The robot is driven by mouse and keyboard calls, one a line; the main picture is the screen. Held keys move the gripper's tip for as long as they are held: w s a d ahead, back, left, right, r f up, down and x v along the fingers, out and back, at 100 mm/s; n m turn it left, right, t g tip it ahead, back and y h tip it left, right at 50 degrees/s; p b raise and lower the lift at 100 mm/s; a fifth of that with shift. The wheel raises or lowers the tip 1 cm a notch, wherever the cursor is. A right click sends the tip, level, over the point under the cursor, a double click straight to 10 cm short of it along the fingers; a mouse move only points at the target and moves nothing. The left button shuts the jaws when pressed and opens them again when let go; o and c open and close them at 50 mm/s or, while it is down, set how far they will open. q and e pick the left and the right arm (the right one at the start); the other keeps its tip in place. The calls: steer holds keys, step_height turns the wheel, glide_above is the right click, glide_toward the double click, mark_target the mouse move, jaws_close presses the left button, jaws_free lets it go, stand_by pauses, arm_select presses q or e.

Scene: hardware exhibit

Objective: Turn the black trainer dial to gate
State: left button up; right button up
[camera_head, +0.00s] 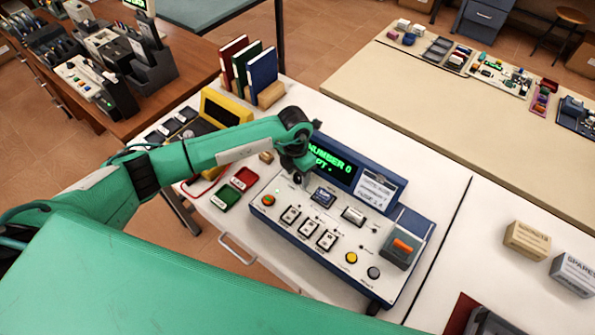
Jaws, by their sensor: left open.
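The trainer (325,265) is a white sloped panel with a blue body on the white table. It has switches, buttons, a dark screen with green text (335,168) and an orange control (403,246) at its right end. My left gripper (299,179) reaches in from the left and points down over the panel's back left part, beside the screen. It is open; its fingers are small and dark in this view. I cannot clearly make out the black dial; the gripper covers part of the panel there. My right gripper is not in view.
Red and green trays (243,179) lie left of the trainer. A yellow device (222,110) and upright books (262,70) stand behind my left arm. Small boxes (527,240) stand on the right. The table is clear between trainer and boxes.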

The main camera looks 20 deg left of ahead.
arm_select(q)
steer(key=c, duration=1)
steer(key=shift+w+f+m+b, duration=0.1)
steer(key=shift+m+b, duration=0.4)
steer(key=shift+b, duration=0.3)
steer(key=m+b, duration=0.6)
steer(key=b, duration=0.3)
steer(key=shift+m+b, duration=0.35)
steer(key=shift+m, duration=0.15)
steer(key=shift+r+m+b, duration=0.2)
steer(key=shift+m+b, duration=0.3)
steer(key=shift+b, duration=0.05)
